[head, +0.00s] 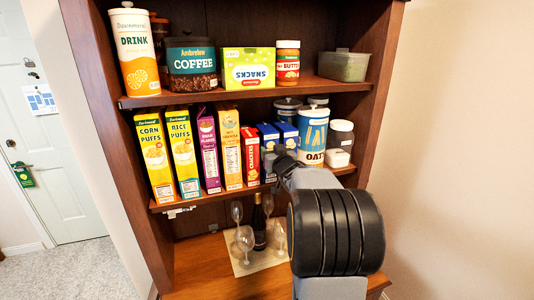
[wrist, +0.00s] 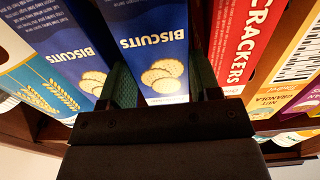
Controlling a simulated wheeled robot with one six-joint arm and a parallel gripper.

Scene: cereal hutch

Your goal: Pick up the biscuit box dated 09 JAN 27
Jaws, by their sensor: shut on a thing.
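Two blue biscuit boxes stand side by side on the middle shelf in the head view: the left one (head: 268,136) beside the red crackers box, and the right one (head: 288,134) beside the oats canister. My gripper (head: 279,163) is in front of them and hides their lower parts. In the wrist view, my gripper (wrist: 163,82) is shut on the biscuit box next to the crackers (wrist: 152,38), one finger along each side. The other biscuit box (wrist: 62,42) is just left of it there. No date is readable on either box. I cannot tell whether the held box is off the shelf.
The red crackers box (head: 250,155) is close beside the held box. The oats canister (head: 312,136) and a clear jar (head: 340,143) stand to the right. Cereal boxes fill the shelf's left. The upper shelf (head: 215,92) is overhead; glasses and a bottle (head: 259,227) stand below.

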